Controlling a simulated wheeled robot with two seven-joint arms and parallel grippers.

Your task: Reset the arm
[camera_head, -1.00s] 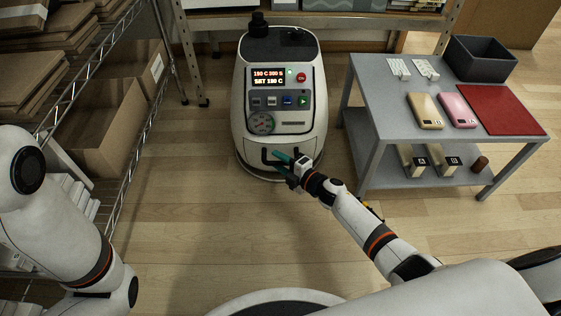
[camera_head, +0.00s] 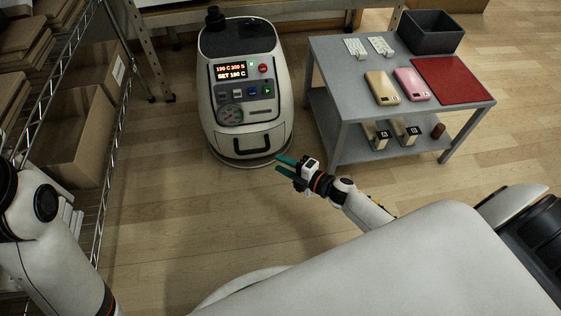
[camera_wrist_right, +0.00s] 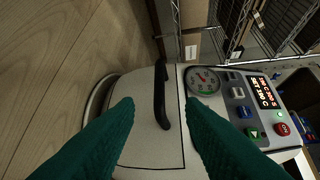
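My right gripper (camera_head: 284,165) is open and empty, its two green fingers apart, just right of and in front of the white mug press machine (camera_head: 246,100) in the head view. In the right wrist view the green fingers (camera_wrist_right: 160,130) stand either side of the machine's black handle (camera_wrist_right: 161,95), with nothing visibly held between them. The handle also shows in the head view (camera_head: 250,144), apart from the gripper. The machine's display is lit and reads 190 C and SET 190 C. My left arm shows at the left edge; its gripper is out of view.
A grey table (camera_head: 345,85) at the right holds a grey bin (camera_head: 431,33), a red mat (camera_head: 452,80), a gold box (camera_head: 381,87) and a pink box (camera_head: 412,84). Wire shelving with cardboard boxes (camera_head: 75,135) stands at the left. Floor in front of the machine is clear.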

